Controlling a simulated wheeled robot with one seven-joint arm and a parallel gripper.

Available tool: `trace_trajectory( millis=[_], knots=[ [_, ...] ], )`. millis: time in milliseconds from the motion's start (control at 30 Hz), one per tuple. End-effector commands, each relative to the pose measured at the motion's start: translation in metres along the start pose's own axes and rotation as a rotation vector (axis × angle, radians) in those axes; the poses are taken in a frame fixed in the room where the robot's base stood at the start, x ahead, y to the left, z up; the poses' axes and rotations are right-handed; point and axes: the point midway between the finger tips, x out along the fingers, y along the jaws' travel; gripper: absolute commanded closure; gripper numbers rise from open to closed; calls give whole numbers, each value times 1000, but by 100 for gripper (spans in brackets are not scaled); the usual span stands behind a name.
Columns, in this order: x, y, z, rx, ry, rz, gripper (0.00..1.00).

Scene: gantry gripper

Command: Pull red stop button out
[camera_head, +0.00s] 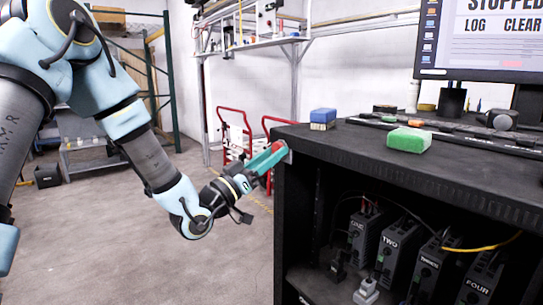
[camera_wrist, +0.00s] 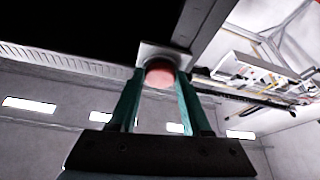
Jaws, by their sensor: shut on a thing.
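The red stop button (camera_wrist: 159,74) shows in the wrist view on a pale square plate (camera_wrist: 163,54) at the edge of the dark bench. My gripper (camera_wrist: 158,88) has its two teal fingers on either side of the button, shut on it. In the head view my gripper (camera_head: 277,151) reaches to the left side of the black bench (camera_head: 335,143), just below its top corner. A bit of red shows at the fingertips there, and the fingers hide most of the button.
A green-and-white block (camera_head: 408,140) and a blue block (camera_head: 323,117) lie on the bench top. A monitor (camera_head: 492,40) reading "STOPPED" stands at the back right. Several numbered black units (camera_head: 398,243) sit on the shelf below.

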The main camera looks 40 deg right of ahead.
Motion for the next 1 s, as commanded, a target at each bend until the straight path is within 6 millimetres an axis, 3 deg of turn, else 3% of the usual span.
trace_trajectory(
  millis=[933,967,1000],
  knots=[
    [-10,0,-4,0,0,-1,100],
    [-10,0,-4,0,0,-1,50],
    [-10,0,-4,0,-1,-1,45]
  ],
)
